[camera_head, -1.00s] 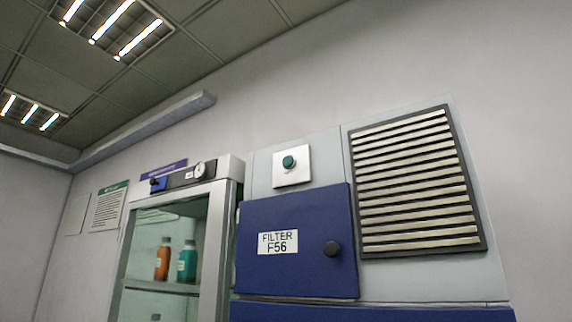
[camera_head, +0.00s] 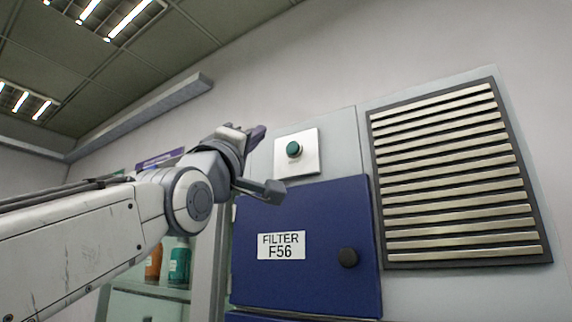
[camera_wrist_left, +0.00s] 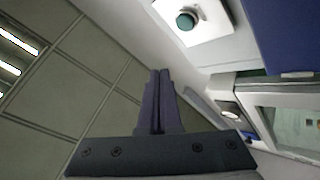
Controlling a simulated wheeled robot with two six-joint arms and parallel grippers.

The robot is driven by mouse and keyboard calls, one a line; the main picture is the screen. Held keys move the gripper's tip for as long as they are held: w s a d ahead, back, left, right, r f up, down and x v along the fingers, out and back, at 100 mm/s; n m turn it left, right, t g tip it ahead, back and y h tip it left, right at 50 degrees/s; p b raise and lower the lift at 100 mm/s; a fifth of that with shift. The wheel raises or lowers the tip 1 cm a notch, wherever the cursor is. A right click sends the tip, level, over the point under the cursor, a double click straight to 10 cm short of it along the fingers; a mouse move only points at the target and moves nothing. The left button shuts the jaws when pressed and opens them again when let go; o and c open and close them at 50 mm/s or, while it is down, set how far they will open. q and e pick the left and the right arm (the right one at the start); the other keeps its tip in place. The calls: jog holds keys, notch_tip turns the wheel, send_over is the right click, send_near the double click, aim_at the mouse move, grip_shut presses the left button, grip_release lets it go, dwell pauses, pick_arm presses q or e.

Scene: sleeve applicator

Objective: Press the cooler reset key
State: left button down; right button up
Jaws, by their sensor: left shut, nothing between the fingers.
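A round dark green push button (camera_head: 294,149) sits on a white square plate on the grey panel, above a blue door. The button also shows at the top of the left wrist view (camera_wrist_left: 187,20). No label on it can be read. My left gripper (camera_head: 260,131) is just left of the plate in the head view, apart from it. My right gripper is not in view.
The blue door (camera_head: 310,210) has a black knob (camera_head: 347,258) and a "FILTER F56" label. A slatted vent (camera_head: 455,180) is to the right. My left arm covers much of the glass-fronted cabinet (camera_head: 150,290), which holds bottles. The wall above the button is clear.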

aim_at(292, 148)
pick_arm(q)
jog(key=shift+s+a+r, duration=0.2)
jog(key=shift+s+r, duration=0.1)
jog(key=shift+r, duration=0.45)
jog(key=shift+w, duration=0.15)
jog(key=shift+w+d+p, duration=0.7)
jog(key=shift+w+d, duration=0.15)
jog(key=shift+w, duration=0.3)
jog(key=shift+w+d+p, duration=0.7)
jog(key=shift+w+d, duration=0.15)
jog(key=shift+w, duration=0.25)
jog(key=shift+w+d+p, duration=0.7)
jog(key=shift+w+d, duration=0.15)
jog(key=shift+w, duration=0.3)
jog(key=shift+w, duration=0.1)
jog(key=shift+w+d, duration=0.3)
